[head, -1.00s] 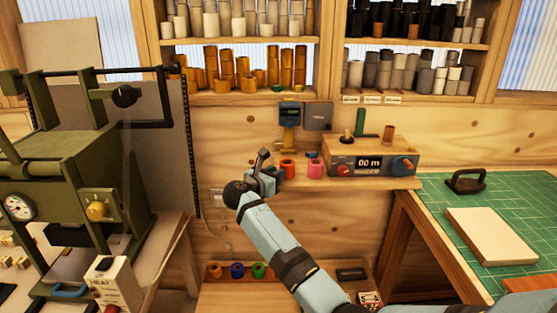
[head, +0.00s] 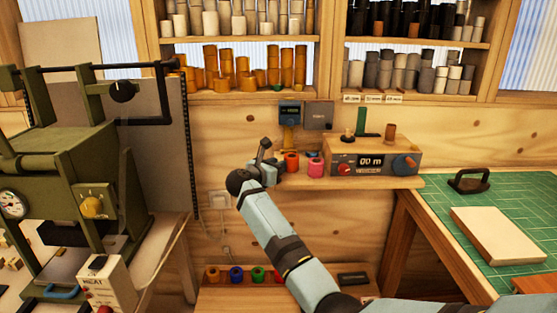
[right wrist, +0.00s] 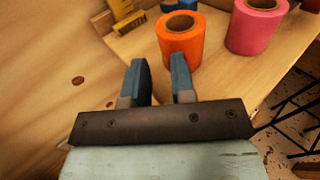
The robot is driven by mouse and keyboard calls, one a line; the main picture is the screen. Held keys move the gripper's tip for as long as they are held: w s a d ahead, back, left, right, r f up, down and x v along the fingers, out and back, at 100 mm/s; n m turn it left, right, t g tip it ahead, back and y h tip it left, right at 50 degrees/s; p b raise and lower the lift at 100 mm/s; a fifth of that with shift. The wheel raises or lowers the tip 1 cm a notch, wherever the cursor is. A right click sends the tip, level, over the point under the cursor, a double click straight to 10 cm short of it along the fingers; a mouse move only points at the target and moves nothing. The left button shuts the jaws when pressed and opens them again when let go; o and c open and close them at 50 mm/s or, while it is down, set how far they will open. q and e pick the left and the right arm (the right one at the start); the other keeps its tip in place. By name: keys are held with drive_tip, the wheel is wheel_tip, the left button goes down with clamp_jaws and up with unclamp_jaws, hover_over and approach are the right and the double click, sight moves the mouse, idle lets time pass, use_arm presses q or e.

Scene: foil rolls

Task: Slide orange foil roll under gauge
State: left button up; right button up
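The orange foil roll (head: 291,162) stands upright on the wooden wall shelf, beside a pink roll (head: 315,168). The gauge (head: 290,113), a dark box with a small display on a yellow mount, is on the wall above and behind the orange roll. My right gripper (head: 272,163) is just left of the orange roll. In the right wrist view, its two blue fingers (right wrist: 160,72) are apart and empty. The orange roll (right wrist: 181,40) stands just beyond the fingertips there, not between them. My left gripper is not in view.
A control box (head: 370,158) reading "00 m" stands on the shelf right of the pink roll. A grey box (head: 318,115) is on the wall beside the gauge. A green press (head: 70,175) stands at left. A cutting mat (head: 528,205) lies at right.

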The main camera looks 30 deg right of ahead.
drive_tip(key=shift+w+d+f+b, duration=0.1)
drive_tip(key=shift+w+d+b, duration=0.25)
drive_tip(key=shift+w+b, duration=0.15)
drive_tip(key=shift+w+d+b, duration=0.45)
drive_tip(key=shift+w+b, duration=0.15)
drive_tip(key=shift+b, duration=0.05)
drive_tip(key=shift+w+d+b, duration=0.35)
drive_tip(key=shift+w+b, duration=0.1)
drive_tip(key=shift+b, duration=0.05)
drive_tip(key=shift+w+d+b, duration=0.45)
drive_tip(key=shift+w+b, duration=0.15)
drive_tip(key=shift+b, duration=0.1)
drive_tip(key=shift+w+d+b, duration=0.3)
drive_tip(key=shift+w+b, duration=0.1)
drive_tip(key=shift+b, duration=0.05)
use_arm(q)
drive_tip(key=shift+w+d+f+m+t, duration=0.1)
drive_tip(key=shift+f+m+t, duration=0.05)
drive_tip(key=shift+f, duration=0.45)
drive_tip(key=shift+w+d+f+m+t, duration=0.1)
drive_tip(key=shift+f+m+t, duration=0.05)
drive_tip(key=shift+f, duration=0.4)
use_arm(e)
drive_tip(key=shift+w+d, duration=0.15)
